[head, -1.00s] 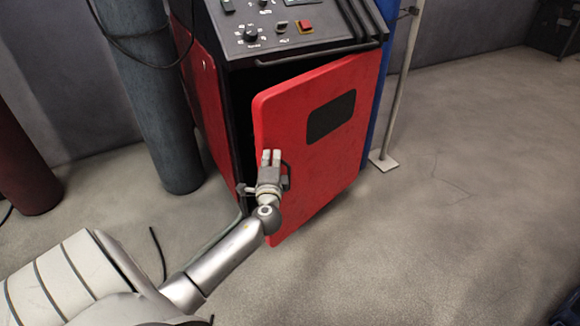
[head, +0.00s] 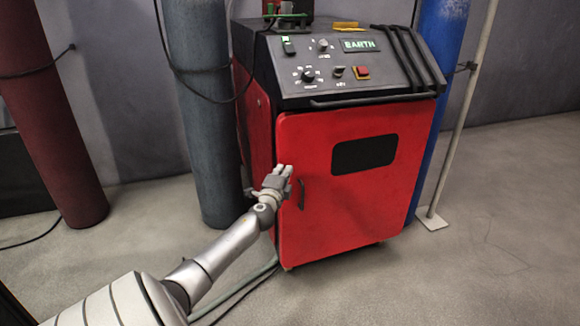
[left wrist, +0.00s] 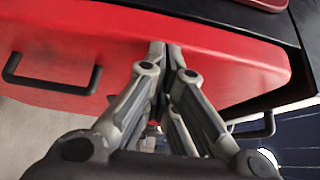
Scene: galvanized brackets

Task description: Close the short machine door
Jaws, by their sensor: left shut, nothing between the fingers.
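The red machine door (head: 345,215) has a dark window and a black handle (head: 301,194) near its left edge. In the head view it lies almost flush with the front of the machine (head: 262,120). A dark strip shows along its left edge; I cannot tell how wide the gap is. My left gripper (head: 283,169) is shut and empty at the door's left edge, left of the handle. In the left wrist view its fingertips (left wrist: 165,48) are against or very close to the red door (left wrist: 225,62), with the handle (left wrist: 52,85) to the left.
A control panel (head: 345,75) with knobs and a black bar tops the machine. A grey cylinder (head: 205,120) stands close on the left and a blue cylinder (head: 437,100) on the right. A pole (head: 462,120) stands farther right. Hoses lie on the floor below my arm.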

